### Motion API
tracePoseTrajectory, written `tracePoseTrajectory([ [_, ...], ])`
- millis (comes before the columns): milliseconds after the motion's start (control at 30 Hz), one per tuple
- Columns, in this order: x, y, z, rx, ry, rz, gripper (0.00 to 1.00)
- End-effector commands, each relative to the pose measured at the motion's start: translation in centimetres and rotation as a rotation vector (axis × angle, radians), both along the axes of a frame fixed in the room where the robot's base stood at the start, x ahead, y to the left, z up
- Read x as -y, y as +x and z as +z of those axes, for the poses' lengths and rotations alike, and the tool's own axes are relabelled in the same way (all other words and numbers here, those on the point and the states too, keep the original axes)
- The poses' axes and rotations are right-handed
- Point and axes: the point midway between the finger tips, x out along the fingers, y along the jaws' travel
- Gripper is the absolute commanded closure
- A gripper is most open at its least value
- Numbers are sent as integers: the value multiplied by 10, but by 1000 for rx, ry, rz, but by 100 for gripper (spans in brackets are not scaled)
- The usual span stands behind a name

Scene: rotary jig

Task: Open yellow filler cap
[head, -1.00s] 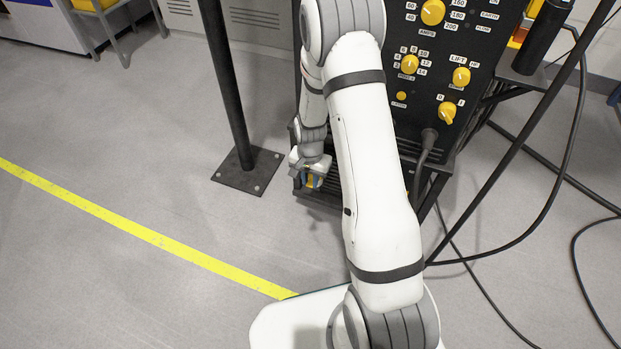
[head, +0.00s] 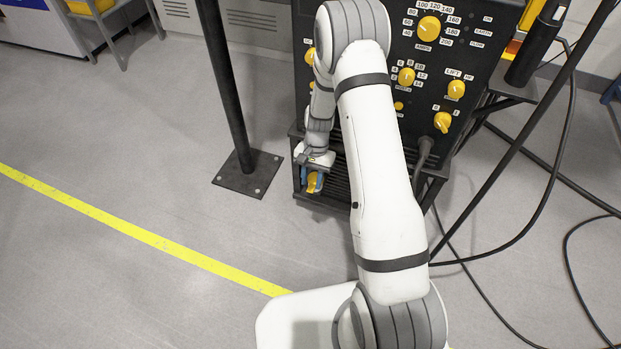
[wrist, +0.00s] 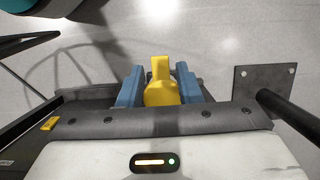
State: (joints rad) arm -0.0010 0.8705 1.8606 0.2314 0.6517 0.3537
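The yellow filler cap (head: 311,184) is low at the front left of the black machine, partly hidden by my gripper in the head view. In the wrist view the yellow cap (wrist: 161,88) shows a narrow upright tab above a wider rounded body. My gripper (wrist: 160,76) has its two blue fingers on either side of the cap. Small gaps show between the fingertips and the tab, so the fingers look open around it. Contact lower down, at the wider body, is hard to tell. My gripper (head: 314,178) also shows in the head view, pointing downward.
The black machine panel (head: 445,60) carries several yellow knobs behind my arm. A dark post on a square base plate (head: 248,172) stands to the left. Black cables (head: 520,235) hang and lie at the right. The floor at the left is clear, with a yellow line.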

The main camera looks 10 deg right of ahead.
Motion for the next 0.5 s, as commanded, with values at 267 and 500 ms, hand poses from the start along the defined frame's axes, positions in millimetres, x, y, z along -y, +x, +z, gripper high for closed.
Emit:
tracePoseTrajectory([
  [267, 0, 0, 0, 1, 0, 1, 58],
  [500, 0, 0, 19, 2, -1, 2, 58],
])
